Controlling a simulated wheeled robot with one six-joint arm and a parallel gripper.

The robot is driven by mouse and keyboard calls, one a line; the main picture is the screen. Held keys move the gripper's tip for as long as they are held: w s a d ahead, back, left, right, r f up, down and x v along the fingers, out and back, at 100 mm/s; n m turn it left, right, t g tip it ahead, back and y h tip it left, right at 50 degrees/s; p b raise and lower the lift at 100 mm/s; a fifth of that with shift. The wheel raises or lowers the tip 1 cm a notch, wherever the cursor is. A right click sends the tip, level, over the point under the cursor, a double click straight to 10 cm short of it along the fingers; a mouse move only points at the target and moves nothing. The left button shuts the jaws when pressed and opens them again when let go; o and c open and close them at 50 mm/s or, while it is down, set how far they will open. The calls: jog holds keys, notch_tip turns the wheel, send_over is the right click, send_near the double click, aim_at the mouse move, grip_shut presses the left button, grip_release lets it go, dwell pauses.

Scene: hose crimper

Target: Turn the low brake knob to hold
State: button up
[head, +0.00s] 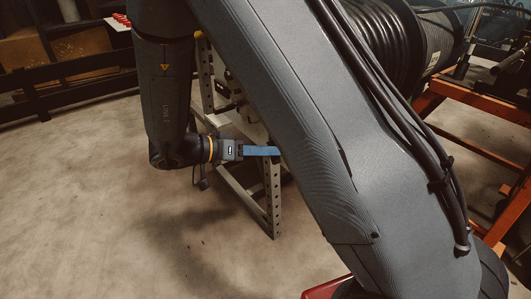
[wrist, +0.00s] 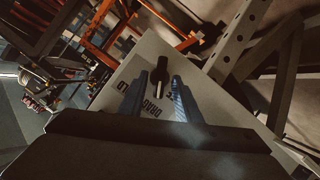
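The brake knob (wrist: 159,69) is dark, with a pale strip on its near end, and shows in the wrist view against a pale grey plate (wrist: 213,99). The plate carries dark lettering, with "DRAG" readable and a partly covered word ending in "LD". My gripper (wrist: 159,82) has two blue fingers, apart, one on each side of the knob's near end. I cannot tell whether either finger touches it. In the head view my gripper (head: 264,151) points right at a pale perforated frame (head: 273,195); my arm hides the knob there.
An orange rack (head: 480,100) and a big black hose reel (head: 385,45) stand at the right. A dark rail (head: 70,70) with cardboard boxes (head: 80,42) behind it is at the back left. The concrete floor (head: 100,200) at the left is clear.

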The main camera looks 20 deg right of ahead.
jog(key=c, duration=0.7)
jog(key=shift+d+r+p, duration=0.1)
jog(key=shift+p, duration=0.5)
jog(key=m+t+p, duration=0.1)
jog(key=m+p, duration=0.1)
jog(key=p, duration=0.2)
jog(key=s+m+t+y+p, duration=0.1)
jog(key=m+t+p, duration=0.1)
jog(key=m+p, duration=0.1)
jog(key=m+t+y+p, duration=0.1)
jog(key=m+t+p, duration=0.1)
jog(key=p, duration=0.4)
jog(key=shift+s+d+m, duration=0.15)
jog(key=shift+d+m, duration=0.05)
jog(key=shift+m, duration=0.2)
jog(key=shift+t, duration=0.4)
